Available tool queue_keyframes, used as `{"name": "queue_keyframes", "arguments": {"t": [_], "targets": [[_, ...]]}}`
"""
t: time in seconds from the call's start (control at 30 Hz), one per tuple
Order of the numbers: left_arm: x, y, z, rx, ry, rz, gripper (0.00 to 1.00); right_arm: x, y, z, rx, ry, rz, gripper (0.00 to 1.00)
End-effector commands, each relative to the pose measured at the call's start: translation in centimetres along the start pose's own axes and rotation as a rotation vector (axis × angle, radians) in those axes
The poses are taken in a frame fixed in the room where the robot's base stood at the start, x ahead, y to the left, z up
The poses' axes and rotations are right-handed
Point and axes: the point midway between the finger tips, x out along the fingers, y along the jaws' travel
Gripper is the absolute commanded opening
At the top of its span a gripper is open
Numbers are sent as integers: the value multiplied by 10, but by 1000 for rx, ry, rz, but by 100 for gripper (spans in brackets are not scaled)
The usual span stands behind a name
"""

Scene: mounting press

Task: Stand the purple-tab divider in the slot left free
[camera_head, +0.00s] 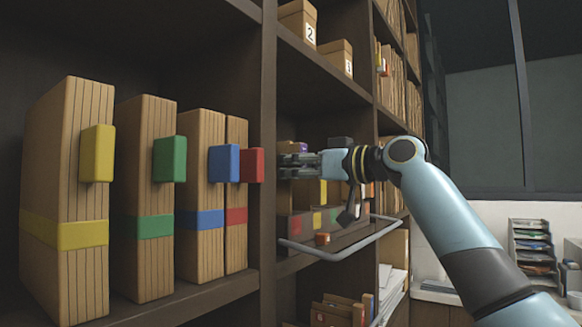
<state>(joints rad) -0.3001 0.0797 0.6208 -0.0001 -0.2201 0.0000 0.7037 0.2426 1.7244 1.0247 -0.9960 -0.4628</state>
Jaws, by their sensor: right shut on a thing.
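My right gripper (292,166) reaches in from the right into the middle shelf bay. It is shut on the purple-tab divider (300,147), of which only a small purple and brownish part shows above the fingers. The rest of it is hidden by the gripper and the shelf upright. Below the gripper is a low holder (345,238) with red and yellow marked pieces (317,220) in it. I cannot make out its free slot from here. My left gripper is not in view.
Large tan files with yellow (97,153), green (169,159), blue (224,163) and red (252,165) tabs stand in the left bay. A dark upright (268,130) separates the bays. A grey rail (335,254) runs in front of the holder. Numbered boxes (298,22) stand above.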

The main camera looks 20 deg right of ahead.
Motion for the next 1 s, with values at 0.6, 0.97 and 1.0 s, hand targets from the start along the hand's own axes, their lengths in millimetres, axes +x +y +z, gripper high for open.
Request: {"name": "queue_keyframes", "arguments": {"t": [0.6,0.97,1.0], "targets": [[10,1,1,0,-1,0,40,0,0,13,0,0,0,0],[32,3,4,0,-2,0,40,0,0,41,-1,-1,0,0],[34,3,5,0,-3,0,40,0,0,44,-1,-1,0,0]]}}
